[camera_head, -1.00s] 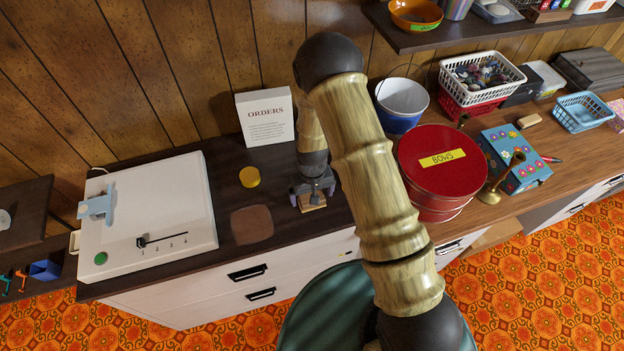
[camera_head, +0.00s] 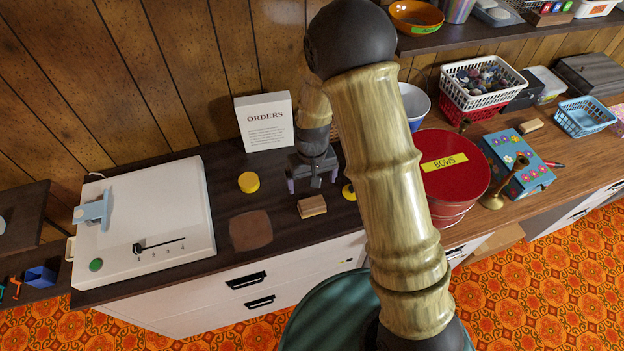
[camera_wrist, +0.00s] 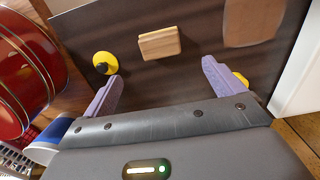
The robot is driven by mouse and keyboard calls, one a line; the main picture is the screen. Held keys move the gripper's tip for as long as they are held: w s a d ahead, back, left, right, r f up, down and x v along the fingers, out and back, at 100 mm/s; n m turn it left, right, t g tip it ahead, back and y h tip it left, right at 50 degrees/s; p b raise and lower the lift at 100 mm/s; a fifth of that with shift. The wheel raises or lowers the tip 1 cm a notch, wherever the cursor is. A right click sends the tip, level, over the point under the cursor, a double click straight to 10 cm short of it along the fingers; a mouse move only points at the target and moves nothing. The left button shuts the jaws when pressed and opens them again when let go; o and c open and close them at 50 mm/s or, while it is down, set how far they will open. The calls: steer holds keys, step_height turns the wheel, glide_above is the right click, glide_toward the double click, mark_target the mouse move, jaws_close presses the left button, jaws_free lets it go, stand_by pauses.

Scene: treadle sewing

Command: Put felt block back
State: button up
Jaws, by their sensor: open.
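A small wooden-looking block (camera_head: 312,206), which I take to be the felt block, lies on the dark cabinet top near its front edge. It also shows in the wrist view (camera_wrist: 159,43), beyond the fingertips. My gripper (camera_head: 313,182) is open and empty, just behind and above the block and apart from it. In the wrist view its two purple fingers (camera_wrist: 160,82) are spread with bare dark top between them. A flat brown patch (camera_head: 250,230) lies left of the block, with nothing on it. The block's underside is hidden.
A yellow disc (camera_head: 249,182) is left of my gripper; a yellow piece with a dark knob (camera_wrist: 105,63) is on the other side. The orders sign (camera_head: 265,122) stands behind. A red tin (camera_head: 452,205) is right of my arm; a white machine (camera_head: 150,215) is left.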

steer(key=shift+r, duration=0.1)
stand_by(0.4)
steer(key=s+d+r+m+t, duration=0.2)
steer(key=s+d+r+m, duration=0.1)
steer(key=s+d+r, duration=0.9)
step_height(320, 180, up, 3)
steer(key=shift+s+d+r+t, duration=0.2)
steer(key=shift+d+t, duration=0.1)
steer(key=shift+d, duration=0.45)
steer(key=shift+a, duration=0.1)
